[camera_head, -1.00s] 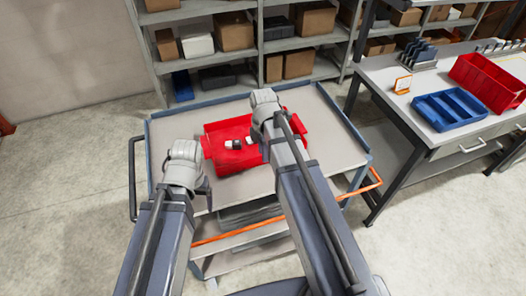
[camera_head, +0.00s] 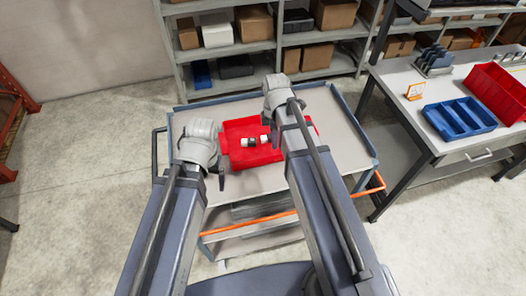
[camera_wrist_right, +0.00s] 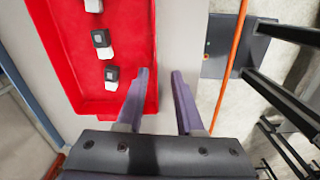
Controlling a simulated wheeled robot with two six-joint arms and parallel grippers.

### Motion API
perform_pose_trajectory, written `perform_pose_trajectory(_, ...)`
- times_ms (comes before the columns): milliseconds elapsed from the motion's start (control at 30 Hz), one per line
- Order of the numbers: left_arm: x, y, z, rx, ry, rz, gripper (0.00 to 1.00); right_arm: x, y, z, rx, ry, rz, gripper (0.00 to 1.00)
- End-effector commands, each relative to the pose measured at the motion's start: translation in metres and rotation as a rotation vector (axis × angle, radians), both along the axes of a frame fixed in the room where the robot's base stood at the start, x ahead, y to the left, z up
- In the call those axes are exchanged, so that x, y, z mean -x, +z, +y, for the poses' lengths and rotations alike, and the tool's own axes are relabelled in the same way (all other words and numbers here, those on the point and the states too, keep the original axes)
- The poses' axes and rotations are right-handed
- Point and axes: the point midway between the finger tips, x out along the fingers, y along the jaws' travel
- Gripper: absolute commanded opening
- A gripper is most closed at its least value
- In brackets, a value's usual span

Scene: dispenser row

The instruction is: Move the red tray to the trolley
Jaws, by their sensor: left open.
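The red tray (camera_head: 238,156) rests on the top of the grey trolley (camera_head: 345,151), with small black-and-white parts in it; three show in the right wrist view. My left gripper (camera_head: 216,172) is open beside the tray's left end, its fingers partly hidden by the wrist. My right gripper (camera_wrist_right: 162,73) is open at the tray's other side. In the right wrist view one finger overlaps the edge of the red tray (camera_wrist_right: 85,100) and the other is outside it, with a gap between.
A workbench (camera_head: 405,105) at the right holds a blue divided tray (camera_head: 460,118) and a larger red bin (camera_head: 497,92). Shelving with boxes (camera_head: 254,24) stands behind the trolley.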

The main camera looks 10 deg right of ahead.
Motion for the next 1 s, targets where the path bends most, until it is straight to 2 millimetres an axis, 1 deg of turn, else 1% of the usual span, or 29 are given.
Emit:
perform_pose_trajectory(33,0.0,0.0,0.0,0.0,0.0,0.0,0.87,0.013,0.0,0.013,0.006,-0.069,0.003,0.36)
perform_pose_trajectory(233,0.0,0.0,0.0,0.0,0.0,0.0,0.87,0.059,0.0,0.061,0.046,-0.501,0.003,0.36)
perform_pose_trajectory(400,0.0,0.0,0.0,0.0,0.0,0.0,0.87,0.094,0.001,0.09,0.079,-0.84,-0.015,0.36)
perform_pose_trajectory(500,0.0,0.0,0.0,0.0,0.0,0.0,0.87,0.109,0.001,0.1,0.091,-0.987,-0.027,0.36)
perform_pose_trajectory(600,0.0,0.0,0.0,0.0,0.0,0.0,0.87,0.118,0.001,0.106,0.099,-1.087,-0.038,0.36)
perform_pose_trajectory(700,0.0,0.0,0.0,0.0,0.0,0.0,0.87,0.122,0.001,0.109,0.104,-1.142,-0.044,0.36)
perform_pose_trajectory(1000,0.0,0.0,0.0,0.0,0.0,0.0,0.87,0.123,0.001,0.11,0.104,-1.163,-0.045,0.36)
